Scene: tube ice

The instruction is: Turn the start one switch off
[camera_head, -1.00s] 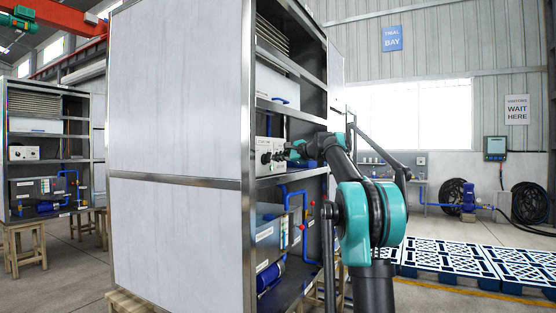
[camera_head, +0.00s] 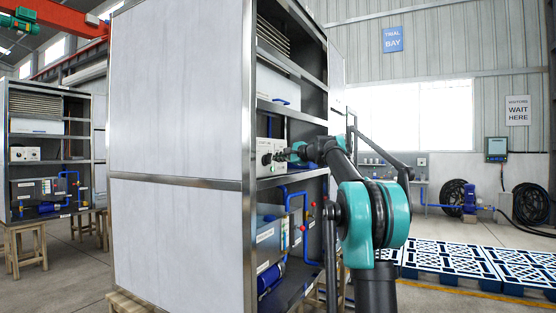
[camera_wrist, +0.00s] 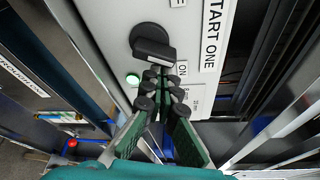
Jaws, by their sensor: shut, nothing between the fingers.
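The start one switch (camera_wrist: 152,45) is a black rotary knob on a white panel, beside a "START ONE" label (camera_wrist: 212,32). Its bar handle points towards the "ON" mark (camera_wrist: 182,69). A green lamp (camera_wrist: 133,79) glows beside it. My gripper (camera_wrist: 163,72) is shut and empty, its fingertips right at the lower edge of the handle. I cannot tell whether they touch it. In the head view, my gripper (camera_head: 279,156) reaches into the rack at the white control box (camera_head: 264,146), and the fingertips are too small to make out.
The control box stands on a shelf of a metal rack (camera_head: 249,90) with a tall grey side panel (camera_head: 178,90). Blue pipes (camera_head: 285,200) and more equipment are on the shelf below. Blue pallets (camera_head: 450,262) lie on the floor at the right.

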